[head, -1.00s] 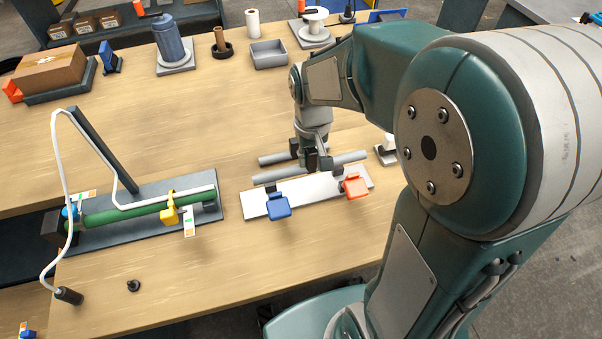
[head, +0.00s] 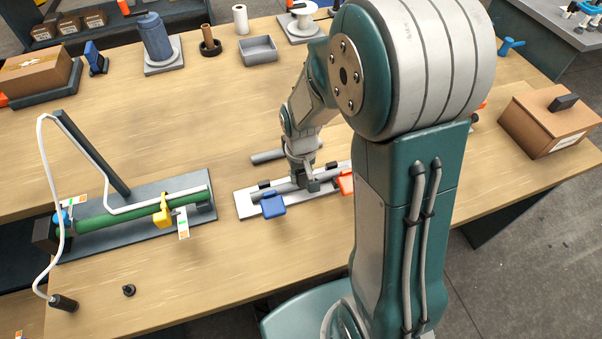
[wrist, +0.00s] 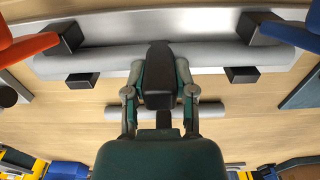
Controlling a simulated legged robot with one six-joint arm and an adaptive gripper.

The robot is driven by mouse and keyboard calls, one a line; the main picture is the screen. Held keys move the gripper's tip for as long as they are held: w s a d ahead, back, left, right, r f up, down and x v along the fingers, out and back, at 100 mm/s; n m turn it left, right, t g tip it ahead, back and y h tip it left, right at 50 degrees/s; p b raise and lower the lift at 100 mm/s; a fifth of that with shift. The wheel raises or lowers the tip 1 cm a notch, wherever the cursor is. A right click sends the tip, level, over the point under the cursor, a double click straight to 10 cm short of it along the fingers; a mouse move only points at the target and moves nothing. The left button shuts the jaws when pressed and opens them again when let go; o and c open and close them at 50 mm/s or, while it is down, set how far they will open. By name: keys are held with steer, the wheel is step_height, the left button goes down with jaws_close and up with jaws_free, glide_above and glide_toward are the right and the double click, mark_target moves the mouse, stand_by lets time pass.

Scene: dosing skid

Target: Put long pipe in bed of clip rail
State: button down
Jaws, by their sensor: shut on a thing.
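The long grey pipe (head: 287,187) lies along the clip rail (head: 247,211), a white plate with a blue clip (head: 272,204) and an orange clip (head: 346,183). My gripper (head: 308,184) is shut on the pipe near its middle, between the clips. In the wrist view the pipe (wrist: 100,65) runs between paired black blocks (wrist: 242,75) at both clips. Whether it rests fully on the bed or sits slightly above is hard to tell. Both coloured clip flaps stand off to the side, not over the pipe.
A shorter grey pipe (head: 266,157) lies on the table behind the rail. A dark fixture with a green pipe (head: 110,217) and a yellow clamp (head: 162,212) stands left. A grey tray (head: 258,50) and a blue canister (head: 154,40) are farther back.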

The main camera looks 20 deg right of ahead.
steer(key=shift+c, duration=2.2)
jaws_free()
step_height(320, 180, up, 12)
steer(key=shift+r, duration=0.1)
steer(key=s+r+t, duration=0.5)
steer(key=s+r, duration=0.5)
steer(key=s, duration=0.4)
steer(key=shift+s+r+t, duration=0.15)
steer(key=shift+r+t, duration=0.05)
steer(key=shift+t, duration=0.1)
